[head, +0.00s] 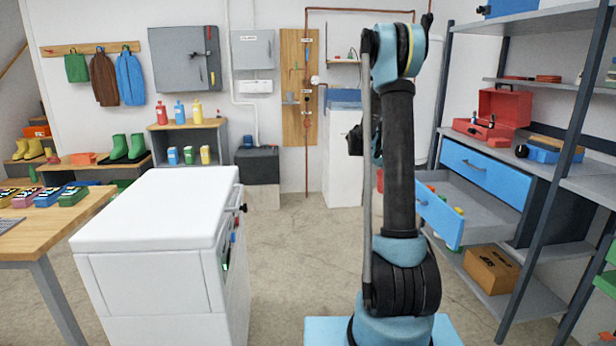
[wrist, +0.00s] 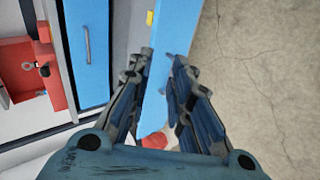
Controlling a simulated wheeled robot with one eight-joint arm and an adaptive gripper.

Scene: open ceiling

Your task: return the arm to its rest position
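My arm stands upright in the middle of the head view. My gripper (head: 356,140) shows only as a dark part beside the upper arm link, mostly hidden behind it. In the wrist view my gripper (wrist: 160,68) has its two fingers spread, with nothing held between them. The top edge of an open drawer's blue front (wrist: 160,75) shows in the gap, beyond the fingers. I cannot tell the exact distance to it.
The metal shelf unit (head: 447,90) stands close on the right, with a closed blue drawer (head: 486,172), a red toolbox (head: 504,108) and a cardboard box (head: 491,270). A white chest (head: 160,212) stands at left, beside a wooden table (head: 60,215). Concrete floor (head: 290,250) is clear between.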

